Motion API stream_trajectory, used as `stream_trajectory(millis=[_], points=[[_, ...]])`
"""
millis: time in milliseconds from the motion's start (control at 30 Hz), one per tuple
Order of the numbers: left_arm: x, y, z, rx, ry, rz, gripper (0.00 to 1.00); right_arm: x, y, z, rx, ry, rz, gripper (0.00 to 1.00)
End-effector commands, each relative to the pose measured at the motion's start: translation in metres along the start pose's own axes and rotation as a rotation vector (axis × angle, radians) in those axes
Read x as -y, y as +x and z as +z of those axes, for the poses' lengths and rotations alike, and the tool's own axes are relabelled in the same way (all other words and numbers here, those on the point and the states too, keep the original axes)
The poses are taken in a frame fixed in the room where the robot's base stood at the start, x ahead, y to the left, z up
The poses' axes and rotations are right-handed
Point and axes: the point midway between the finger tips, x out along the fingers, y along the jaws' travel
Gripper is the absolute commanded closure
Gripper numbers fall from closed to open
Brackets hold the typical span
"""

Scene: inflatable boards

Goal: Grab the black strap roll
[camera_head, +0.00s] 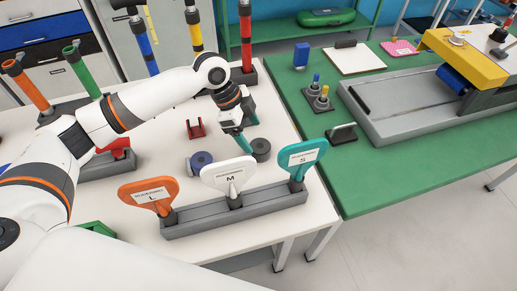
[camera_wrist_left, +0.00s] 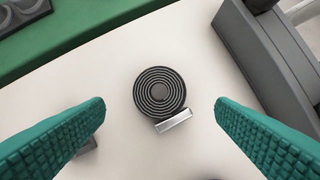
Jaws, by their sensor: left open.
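The black strap roll (camera_head: 261,149) lies on the white table, behind the rack of paddles. In the left wrist view the black strap roll (camera_wrist_left: 159,90) is a flat dark coil with a silver buckle at its lower edge. My left gripper (camera_head: 246,130) points down, just above and beside the roll in the head view. In the wrist view its two teal ribbed fingers (camera_wrist_left: 160,103) are wide apart, with the roll between them in the picture and apart from both. The gripper is open and empty. My right gripper is not in view.
A blue strap roll (camera_head: 200,160) lies left of the black one. A grey rack (camera_head: 212,219) holds orange, white and teal paddles in front. A red holder (camera_head: 195,129) stands behind, with upright coloured pumps further back. A green table (camera_head: 395,172) adjoins at right.

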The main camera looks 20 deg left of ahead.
Motion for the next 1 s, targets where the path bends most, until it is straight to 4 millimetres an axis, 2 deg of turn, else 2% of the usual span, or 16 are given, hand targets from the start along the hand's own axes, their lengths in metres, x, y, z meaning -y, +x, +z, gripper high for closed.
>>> stream_trajectory(millis=[167, 433, 733, 1000], points=[[0.000, 0.013, 0.000, 0.000, 0.000, -0.001, 0.21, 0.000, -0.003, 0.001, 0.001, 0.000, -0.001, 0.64], [0.000, 0.051, -0.001, -0.001, -0.001, -0.001, 0.21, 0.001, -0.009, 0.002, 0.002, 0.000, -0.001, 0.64], [0.000, 0.057, -0.001, -0.001, 0.000, 0.000, 0.21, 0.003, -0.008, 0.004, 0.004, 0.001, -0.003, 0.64], [0.000, 0.057, -0.001, -0.001, 0.000, 0.000, 0.65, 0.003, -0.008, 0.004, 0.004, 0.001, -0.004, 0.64]])
